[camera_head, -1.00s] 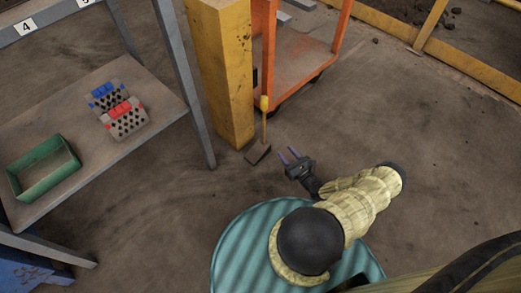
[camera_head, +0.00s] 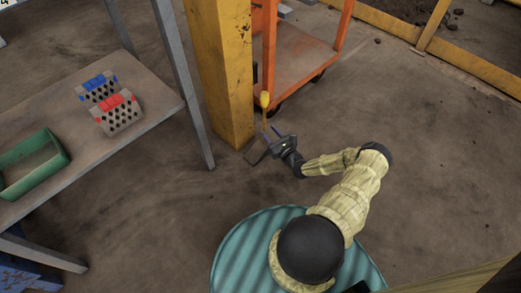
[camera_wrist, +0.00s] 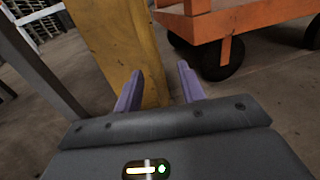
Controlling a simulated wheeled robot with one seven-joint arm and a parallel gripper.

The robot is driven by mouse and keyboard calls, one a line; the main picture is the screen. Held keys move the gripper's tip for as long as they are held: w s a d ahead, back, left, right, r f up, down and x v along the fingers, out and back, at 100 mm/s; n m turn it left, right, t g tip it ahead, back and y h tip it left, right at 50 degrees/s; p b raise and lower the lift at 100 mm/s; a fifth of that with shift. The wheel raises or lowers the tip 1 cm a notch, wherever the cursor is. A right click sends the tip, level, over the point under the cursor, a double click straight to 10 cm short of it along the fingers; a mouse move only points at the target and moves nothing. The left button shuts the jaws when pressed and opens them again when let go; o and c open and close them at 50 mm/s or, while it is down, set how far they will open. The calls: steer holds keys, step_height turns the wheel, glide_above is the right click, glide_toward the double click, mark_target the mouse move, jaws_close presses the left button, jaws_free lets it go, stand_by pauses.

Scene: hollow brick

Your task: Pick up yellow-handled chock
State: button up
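The chock (camera_head: 253,154) is a dark wedge on the floor at the foot of the yellow post, with an upright handle ending in a yellow grip (camera_head: 264,99). My gripper (camera_head: 270,134) is low beside the handle in the head view and partly covers the wedge and the lower handle. In the wrist view, the two purple fingers of my gripper (camera_wrist: 160,80) are spread apart. I cannot make out the chock clearly between them there. Whether the handle lies between the fingers or just beyond them cannot be told.
The yellow post (camera_head: 222,75) stands right behind the chock. An orange cart (camera_head: 300,60) is behind and to the right. Floor on the right is clear.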

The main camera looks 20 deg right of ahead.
steer(key=shift+w, duration=0.2)
steer(key=shift+w, duration=0.1)
steer(key=shift+w+a+f+b, duration=0.35)
steer(key=shift+w+b, duration=0.2)
steer(key=shift+b, duration=0.25)
steer(key=shift+w+a+f+b, duration=0.2)
steer(key=shift+w+b, duration=0.4)
steer(key=shift+b, duration=0.05)
steer(key=shift+w+a+f+b, duration=0.15)
steer(key=shift+w+b, duration=0.45)
steer(key=shift+w+a+r+b, duration=0.15)
steer(key=shift+w+b, duration=0.15)
steer(key=shift+w, duration=0.3)
steer(key=shift+r, duration=0.1)
jaws_close()
